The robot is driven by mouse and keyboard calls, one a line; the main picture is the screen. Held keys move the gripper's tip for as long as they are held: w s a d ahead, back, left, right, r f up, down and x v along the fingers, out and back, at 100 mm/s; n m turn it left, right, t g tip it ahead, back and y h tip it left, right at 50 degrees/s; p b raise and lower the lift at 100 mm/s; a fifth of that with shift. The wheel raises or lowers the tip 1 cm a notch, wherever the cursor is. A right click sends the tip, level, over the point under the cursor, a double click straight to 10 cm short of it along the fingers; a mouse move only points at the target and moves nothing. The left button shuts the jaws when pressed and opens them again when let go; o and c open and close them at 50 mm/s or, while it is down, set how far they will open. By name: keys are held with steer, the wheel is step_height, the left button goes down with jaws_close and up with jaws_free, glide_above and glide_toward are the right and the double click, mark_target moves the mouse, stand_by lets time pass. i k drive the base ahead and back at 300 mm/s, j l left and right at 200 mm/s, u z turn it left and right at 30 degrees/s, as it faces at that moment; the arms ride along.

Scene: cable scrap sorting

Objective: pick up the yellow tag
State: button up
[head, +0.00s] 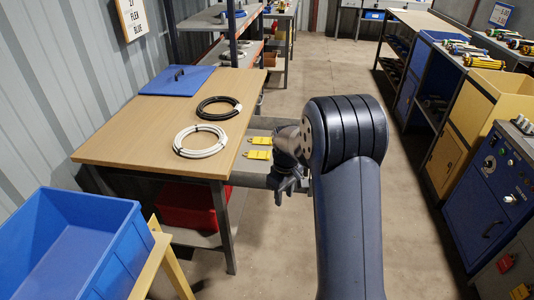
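Two small yellow tags, an upper one (261,141) and a lower one (257,155), lie close together on a grey surface (258,172) just right of the wooden table. My gripper (286,190) hangs from my arm to the right of and nearer than the tags, apart from them in the picture. Its dark fingers are small and partly merged with the wrist, so I cannot tell whether they are open or shut. My arm covers part of the grey surface's right side.
The wooden table (140,135) holds a white cable coil (200,152), a black coil (219,97) and a blue clipboard-like board (160,85). A blue bin (115,225) stands front left. A red bin (190,205) sits below the table. Blue cabinets (490,195) line the right; the floor between is clear.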

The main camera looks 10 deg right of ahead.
mark_target(261, 141)
steer(key=k+u, duration=0.4)
steer(key=k+j+u, duration=0.35)
steer(key=i+l+u, duration=0.1)
steer(key=l, duration=0.2)
steer(key=i+l+u, duration=0.15)
steer(key=l, duration=0.2)
steer(key=i+l+u, duration=0.1)
steer(key=l, duration=0.25)
steer(key=i+l+u, duration=0.1)
steer(key=l, duration=0.25)
steer(key=i+l, duration=0.2)
steer(key=l, duration=0.2)
steer(key=i+l, duration=0.15)
steer(key=l, duration=0.25)
steer(key=i+l, duration=0.2)
steer(key=l, duration=0.2)
steer(key=i+l, duration=0.15)
steer(key=l, duration=0.25)
steer(key=i+l, duration=0.2)
steer(key=l, duration=0.2)
steer(key=i+l, duration=0.15)
steer(key=l, duration=0.25)
